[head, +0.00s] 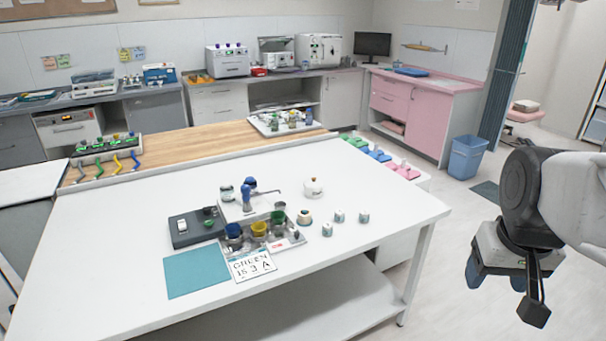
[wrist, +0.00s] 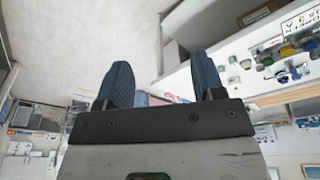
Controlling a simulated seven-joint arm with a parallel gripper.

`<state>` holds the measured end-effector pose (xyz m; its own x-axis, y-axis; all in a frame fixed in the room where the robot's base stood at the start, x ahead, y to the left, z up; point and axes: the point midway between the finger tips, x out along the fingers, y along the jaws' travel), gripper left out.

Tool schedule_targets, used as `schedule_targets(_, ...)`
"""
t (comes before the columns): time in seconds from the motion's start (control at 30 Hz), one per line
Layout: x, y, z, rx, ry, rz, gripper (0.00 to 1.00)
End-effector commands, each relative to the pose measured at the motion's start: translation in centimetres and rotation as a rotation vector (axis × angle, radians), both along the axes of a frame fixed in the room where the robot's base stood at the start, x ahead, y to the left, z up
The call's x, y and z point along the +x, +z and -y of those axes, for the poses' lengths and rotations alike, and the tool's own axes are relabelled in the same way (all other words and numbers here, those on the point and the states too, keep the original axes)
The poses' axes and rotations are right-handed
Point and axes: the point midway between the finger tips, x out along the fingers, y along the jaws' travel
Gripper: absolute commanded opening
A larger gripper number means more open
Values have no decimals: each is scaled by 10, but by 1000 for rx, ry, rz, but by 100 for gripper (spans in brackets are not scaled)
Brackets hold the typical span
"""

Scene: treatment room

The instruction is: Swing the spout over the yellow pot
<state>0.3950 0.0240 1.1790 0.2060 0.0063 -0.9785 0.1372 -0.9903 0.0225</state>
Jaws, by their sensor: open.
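A small tap with a blue body (head: 249,192) stands on the white table. Its thin spout (head: 268,191) points to the right in the head view, above and behind the pots rather than over the yellow one. The yellow pot (head: 259,230) sits on a tray between a blue pot (head: 233,231) and a green-toned pot (head: 277,218). My gripper (head: 496,277) hangs off the table's right side, far from the tap. Its blue fingers are apart and empty, as the wrist view also shows (wrist: 162,78). The pots appear small at that view's right edge.
A dark box (head: 186,231) is left of the tray. A teal mat (head: 197,272) and a card reading "GREEN IS 3 A" (head: 252,266) lie in front. A white teapot-like vessel (head: 313,187) and several small jars (head: 339,216) stand right. The table's right end is clear.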

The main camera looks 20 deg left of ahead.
Motion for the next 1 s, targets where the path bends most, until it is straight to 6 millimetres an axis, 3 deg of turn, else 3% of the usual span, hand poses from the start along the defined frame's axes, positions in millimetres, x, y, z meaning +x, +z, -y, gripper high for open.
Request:
schedule_targets(0.47, 107, 35, -57, -24, 209, -32, 62)
schedule_targets(1.0, 220, 48, -146, -50, 442, -64, 62)
